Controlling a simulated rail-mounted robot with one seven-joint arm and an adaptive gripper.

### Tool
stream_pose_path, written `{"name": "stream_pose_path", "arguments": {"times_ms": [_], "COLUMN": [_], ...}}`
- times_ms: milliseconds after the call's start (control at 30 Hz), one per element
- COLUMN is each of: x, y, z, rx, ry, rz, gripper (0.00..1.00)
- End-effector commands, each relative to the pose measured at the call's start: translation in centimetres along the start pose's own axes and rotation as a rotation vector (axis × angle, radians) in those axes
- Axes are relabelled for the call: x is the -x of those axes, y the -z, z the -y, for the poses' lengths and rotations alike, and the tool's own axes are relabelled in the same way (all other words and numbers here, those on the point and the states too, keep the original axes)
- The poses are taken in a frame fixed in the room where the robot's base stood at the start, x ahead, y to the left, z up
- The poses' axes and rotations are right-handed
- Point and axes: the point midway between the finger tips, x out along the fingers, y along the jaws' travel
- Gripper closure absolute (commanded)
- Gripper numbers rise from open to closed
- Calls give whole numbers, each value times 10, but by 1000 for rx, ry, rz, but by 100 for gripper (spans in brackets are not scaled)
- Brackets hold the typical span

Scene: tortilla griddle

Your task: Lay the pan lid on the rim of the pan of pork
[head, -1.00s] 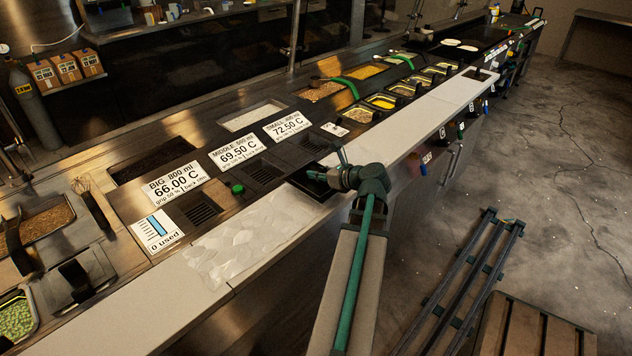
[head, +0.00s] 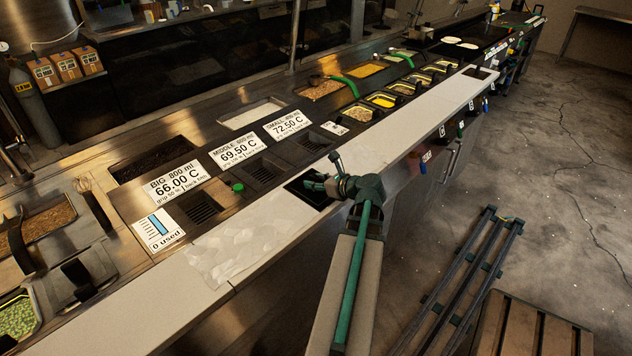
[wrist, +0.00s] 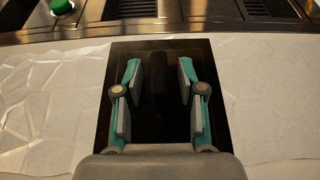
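A flat black rectangular piece (head: 306,196), which looks like the pan lid, lies on the pale counter in front of the slotted wells. In the wrist view the black piece (wrist: 160,48) fills the middle, with a dim dark bar, perhaps its handle, between the fingers. My gripper (head: 318,182) is over this piece. In the wrist view my gripper (wrist: 160,85) is open, its fingers apart on either side of the bar; contact cannot be told. Brown food (head: 322,90) lies in a counter pan at the back; more brown food (head: 45,220) is at the far left. I cannot tell which is pork.
Temperature signs (head: 238,151) and slotted wells (head: 200,207) line the counter behind the black piece. A green button (head: 237,187) stands nearby. Crumpled clear sheeting (head: 225,253) covers the counter to the left. Green curved handles (head: 348,86) rise over the back pans.

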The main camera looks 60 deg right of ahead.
Motion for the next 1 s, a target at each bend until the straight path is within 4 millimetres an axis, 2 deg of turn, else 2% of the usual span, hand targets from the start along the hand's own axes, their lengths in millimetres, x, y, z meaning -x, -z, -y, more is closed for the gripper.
{"name": "stream_pose_path", "arguments": {"times_ms": [300,433,567,800,1000], "x": [1,11,30,78,107], "y": [-2,-2,-1,-1,-1], "z": [0,0,-1,0,0], "rx": [1,0,1,0,0], "ry": [0,1,3,4,2], "rz": [0,1,1,2,1], "gripper": [59,59,59,59,59]}}
